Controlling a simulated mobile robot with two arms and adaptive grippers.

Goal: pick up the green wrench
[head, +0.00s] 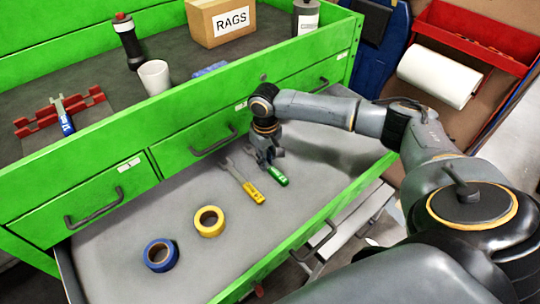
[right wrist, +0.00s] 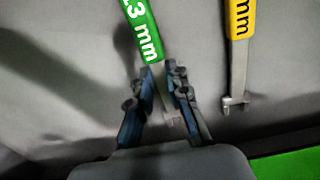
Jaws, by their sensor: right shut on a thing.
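The green wrench (head: 279,180) lies in the open drawer, its green handle pointing toward the drawer's front. In the right wrist view its green handle (right wrist: 142,30) reads "13 mm" in part, and its metal shaft runs down between my fingers. My right gripper (head: 265,158) is down at the wrench and shut on its metal shaft; it also shows in the right wrist view (right wrist: 160,80). The wrench's far head is mostly hidden by the gripper. My left gripper is in neither view.
A yellow wrench (head: 250,190) lies just left of the green one. A yellow tape roll (head: 209,221) and a blue tape roll (head: 161,255) lie further left in the drawer (head: 110,225). The green cabinet front (head: 100,165) rises behind my gripper.

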